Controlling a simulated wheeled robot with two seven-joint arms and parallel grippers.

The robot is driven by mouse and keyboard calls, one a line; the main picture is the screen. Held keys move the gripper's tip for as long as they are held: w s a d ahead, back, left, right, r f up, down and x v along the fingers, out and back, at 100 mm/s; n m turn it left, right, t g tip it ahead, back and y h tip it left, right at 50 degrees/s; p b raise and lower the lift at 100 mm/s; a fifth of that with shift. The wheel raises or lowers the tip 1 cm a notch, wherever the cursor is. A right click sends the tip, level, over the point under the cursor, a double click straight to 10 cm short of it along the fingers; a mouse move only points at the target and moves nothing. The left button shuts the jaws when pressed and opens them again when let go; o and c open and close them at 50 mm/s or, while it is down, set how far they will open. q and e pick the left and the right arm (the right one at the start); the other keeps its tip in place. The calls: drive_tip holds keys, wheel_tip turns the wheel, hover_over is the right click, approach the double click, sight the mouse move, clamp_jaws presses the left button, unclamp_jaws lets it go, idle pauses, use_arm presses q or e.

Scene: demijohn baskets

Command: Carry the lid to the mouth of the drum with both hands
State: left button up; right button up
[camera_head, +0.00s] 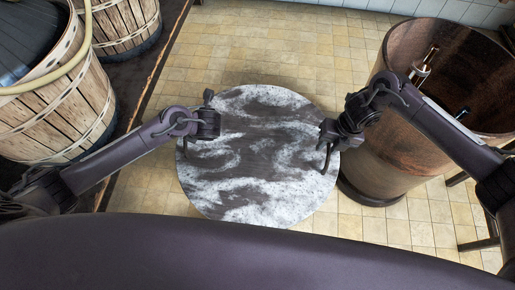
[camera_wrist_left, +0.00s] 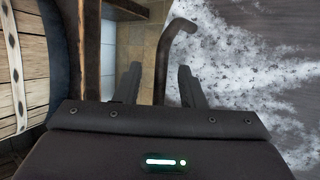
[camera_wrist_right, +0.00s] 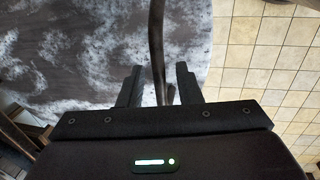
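The lid (camera_head: 258,150) is a round disc with grey and white marbling, seen from above in the middle of the head view. A dark curved handle stands at its left side (camera_wrist_left: 160,60) and another at its right side (camera_wrist_right: 157,50). My left gripper (camera_head: 208,120) is at the left handle, its fingers apart with the bar between them and gaps showing. My right gripper (camera_head: 328,140) is at the right handle in the same way. The drum (camera_head: 385,160) is a brown wooden tub at the right, its mouth open. I cannot tell what bears the lid.
Wicker-like slatted baskets (camera_head: 50,115) stand at the left on a dark platform with a wooden edge (camera_head: 150,90). Small objects (camera_head: 424,66) show inside the drum's mouth. A dark wooden frame (camera_head: 480,243) stands at the lower right. Tiled floor (camera_head: 290,50) is clear behind the lid.

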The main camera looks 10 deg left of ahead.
use_arm(q)
clamp_jaws()
use_arm(e)
clamp_jaws()
idle(1.1)
use_arm(q)
drive_tip(key=shift+w+r, duration=0.1)
drive_tip(key=shift+r, duration=0.15)
use_arm(e)
drive_tip(key=shift+w+a+r, duration=0.1)
drive_tip(key=shift+w+r, duration=0.1)
drive_tip(key=shift+r, duration=0.1)
